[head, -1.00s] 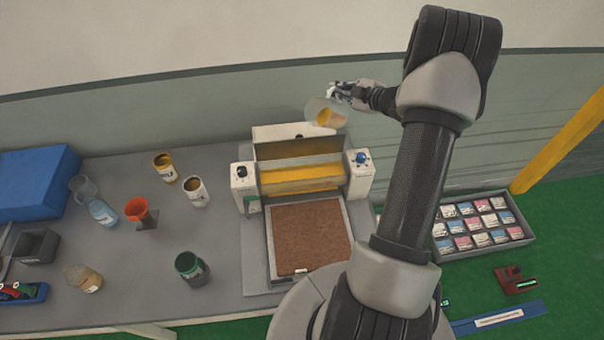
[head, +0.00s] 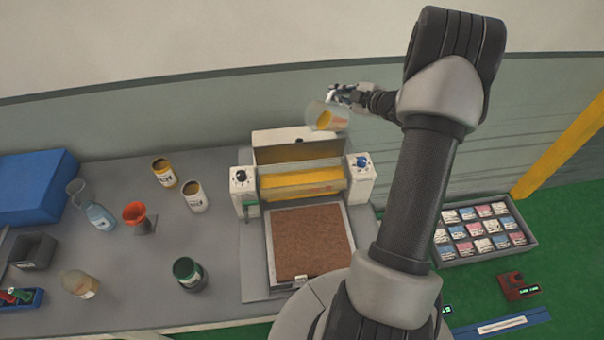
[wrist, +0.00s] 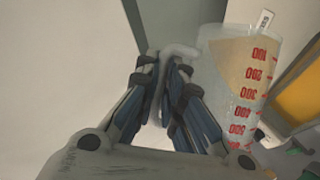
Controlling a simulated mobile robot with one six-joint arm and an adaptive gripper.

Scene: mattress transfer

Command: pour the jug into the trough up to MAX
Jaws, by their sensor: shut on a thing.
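A clear jug (head: 328,117) with a yellowish content hangs above the back right of the machine, tilted. In the wrist view the jug (wrist: 232,90) shows red graduation marks and a tan-yellow content. My gripper (head: 342,94) is shut on the jug's handle (wrist: 176,52), and its fingers (wrist: 165,85) close around it. The trough (head: 303,182) is a yellow-filled channel between two white end blocks, below and left of the jug. Its yellow also shows at the right edge of the wrist view (wrist: 300,100). I cannot make out a MAX mark or any stream.
A brown-topped tray (head: 308,240) lies before the trough. White end blocks with a black knob (head: 241,177) and a blue knob (head: 362,162) flank it. A packet tray (head: 484,230) lies right.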

